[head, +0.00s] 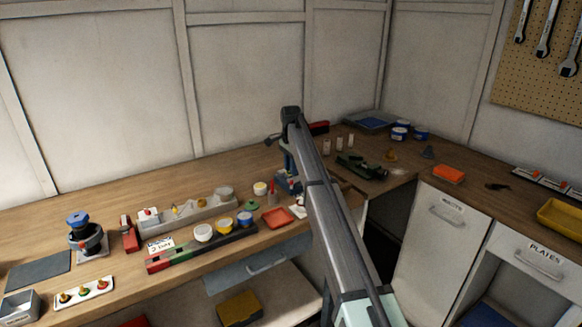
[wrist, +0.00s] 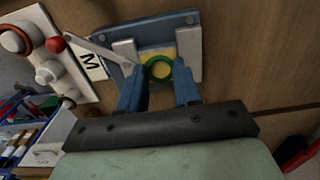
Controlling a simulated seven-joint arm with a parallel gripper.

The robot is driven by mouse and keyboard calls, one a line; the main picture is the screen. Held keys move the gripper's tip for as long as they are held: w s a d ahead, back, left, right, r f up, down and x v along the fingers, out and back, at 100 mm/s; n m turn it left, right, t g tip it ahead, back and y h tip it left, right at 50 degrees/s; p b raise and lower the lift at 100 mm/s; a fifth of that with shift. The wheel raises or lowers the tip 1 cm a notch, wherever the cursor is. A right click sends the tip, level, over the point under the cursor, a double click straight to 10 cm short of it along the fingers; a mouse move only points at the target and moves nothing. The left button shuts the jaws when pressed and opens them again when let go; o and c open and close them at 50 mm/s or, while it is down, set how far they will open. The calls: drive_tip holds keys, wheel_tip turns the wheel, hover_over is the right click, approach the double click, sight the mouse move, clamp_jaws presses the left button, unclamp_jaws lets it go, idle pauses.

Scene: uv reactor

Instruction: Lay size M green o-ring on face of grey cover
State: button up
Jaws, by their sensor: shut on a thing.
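In the wrist view, a green o-ring (wrist: 148,70) sits between the blue fingertips of my gripper (wrist: 159,75), which is shut on it. Behind the ring is a yellow surface (wrist: 144,53) between two grey blocks on a blue fixture (wrist: 160,29). I cannot tell whether the ring touches the yellow surface. A white label with a black M (wrist: 89,61) lies beside the fixture. In the head view my arm hides most of the gripper, and the blue fixture (head: 289,181) shows only partly. I cannot make out the grey cover for certain.
In the wrist view, a white stand with red and white round parts (wrist: 46,56) is at the left. In the head view, a red tray (head: 277,218), several small tubs and a long grey rack (head: 196,212) crowd the bench left of my arm. Bare wood (head: 110,202) lies behind them.

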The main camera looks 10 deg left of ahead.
drive_tip(key=o, duration=1.4)
drive_tip(key=shift+c, duration=0.2)
drive_tip(key=shift+r, duration=0.1)
drive_tip(key=shift+r, duration=2.9)
